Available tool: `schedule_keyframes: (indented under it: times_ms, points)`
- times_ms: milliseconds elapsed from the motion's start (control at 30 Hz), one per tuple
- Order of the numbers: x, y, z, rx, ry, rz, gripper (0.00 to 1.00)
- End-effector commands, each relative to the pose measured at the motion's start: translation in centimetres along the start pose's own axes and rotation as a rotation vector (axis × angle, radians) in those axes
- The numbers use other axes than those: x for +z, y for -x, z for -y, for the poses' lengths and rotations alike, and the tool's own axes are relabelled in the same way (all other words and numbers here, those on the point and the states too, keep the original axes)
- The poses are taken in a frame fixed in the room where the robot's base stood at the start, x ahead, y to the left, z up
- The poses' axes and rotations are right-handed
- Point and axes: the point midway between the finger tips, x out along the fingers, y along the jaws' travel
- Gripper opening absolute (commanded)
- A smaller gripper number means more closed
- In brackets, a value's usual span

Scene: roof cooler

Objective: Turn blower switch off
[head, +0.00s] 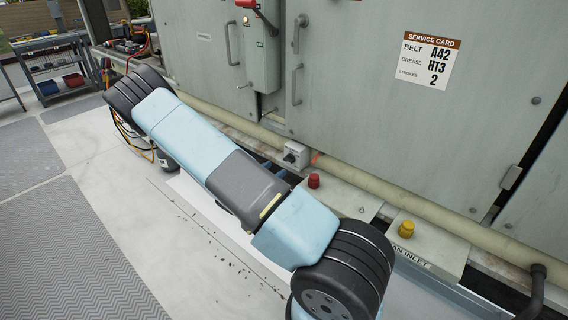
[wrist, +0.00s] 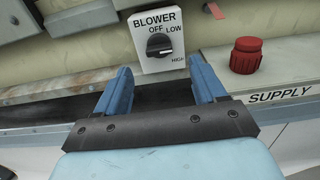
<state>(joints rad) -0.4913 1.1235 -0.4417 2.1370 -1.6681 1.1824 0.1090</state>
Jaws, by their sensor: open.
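The blower switch is a pale box (wrist: 143,22) labelled BLOWER, with OFF at the top, LOW at upper right and HIGH at lower right. Its black rotary knob (wrist: 159,46) appears turned toward the right, near HIGH, though the pointer is hard to read. In the head view the switch box (head: 298,152) is fixed low on the cooler's front. My gripper (wrist: 160,72) is open and empty. Its two blue fingers lie below the knob in the wrist view, one to each side, apart from it. In the head view my arm mostly hides the gripper.
A red knob (wrist: 246,55) stands on the SUPPLY ledge, right of the switch. A yellow knob (head: 407,229) is farther right. A pale pipe (head: 375,183) runs along the cooler's base. A lever box (head: 259,50) is above. A tool cart (head: 58,70) stands far left.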

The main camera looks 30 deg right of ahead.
Motion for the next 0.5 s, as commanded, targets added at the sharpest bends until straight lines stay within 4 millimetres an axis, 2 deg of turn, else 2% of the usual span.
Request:
schedule_keyframes:
  times_ms: [200,500]
  points:
    - [0.0,-3.9,0.0,-0.002,0.0,0.0,0.7]
    - [0.0,-7.2,0.0,-0.001,-0.002,0.0,0.7]
